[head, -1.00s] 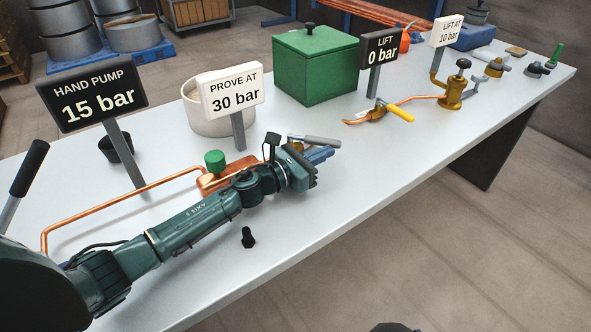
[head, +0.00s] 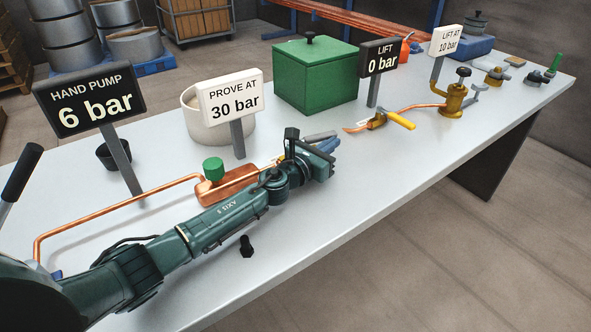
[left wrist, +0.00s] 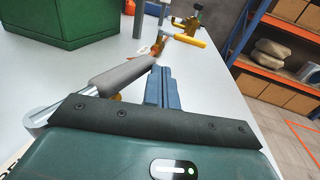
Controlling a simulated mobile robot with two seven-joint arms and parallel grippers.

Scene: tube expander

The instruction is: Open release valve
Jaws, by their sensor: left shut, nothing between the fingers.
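A lever with a grey sleeve (head: 320,136) shows just behind my left gripper in the head view, by the far end of the copper vessel (head: 228,188). In the left wrist view the grey lever (left wrist: 122,75) lies left of my fingers, slanting towards their tips. My left gripper (head: 330,146) is low over the table. Its blue fingers (left wrist: 158,88) are shut with nothing between them. I cannot tell whether they touch the lever. The valve body is mostly hidden by my wrist. The hand pump sign (head: 88,101) reads 6 bar. My right gripper is not in view.
A copper pipe (head: 110,214) runs along the table (head: 330,205) to the vessel with its green cap (head: 213,169). A sign (head: 232,98) reads "PROVE AT 30 bar". A green box (head: 315,80) stands behind. The front right table is clear.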

